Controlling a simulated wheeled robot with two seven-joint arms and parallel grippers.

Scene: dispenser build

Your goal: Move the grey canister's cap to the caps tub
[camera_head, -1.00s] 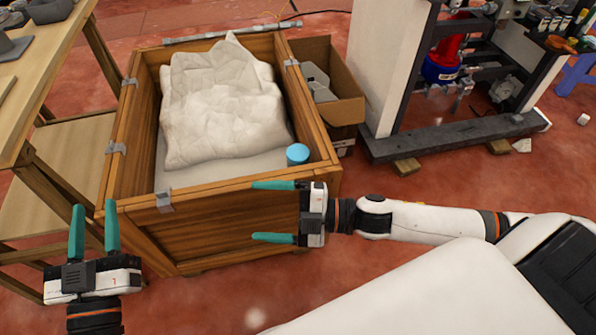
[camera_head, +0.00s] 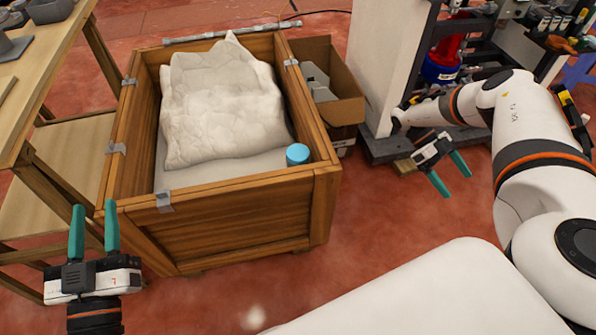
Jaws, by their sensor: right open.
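A light blue round-topped thing (camera_head: 297,154) is in the near right corner of the wooden crate (camera_head: 245,222). I cannot tell whether it is a loose cap or the top of a canister. No grey canister or caps tub can be clearly made out. Grey shapes (camera_head: 318,88) show inside the cardboard box behind the crate. My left gripper (camera_head: 94,206) is open and empty, in front of the crate's near left corner. My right gripper (camera_head: 456,184) is open and empty, over the floor to the right of the crate.
A crumpled white sheet (camera_head: 220,105) fills much of the crate. A wooden table (camera_head: 40,75) with dark grey containers (camera_head: 48,10) stands at the left. The cardboard box (camera_head: 345,105) adjoins the crate. A dark metal frame (camera_head: 385,150) stands behind my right arm. Red floor (camera_head: 370,215) is open right of the crate.

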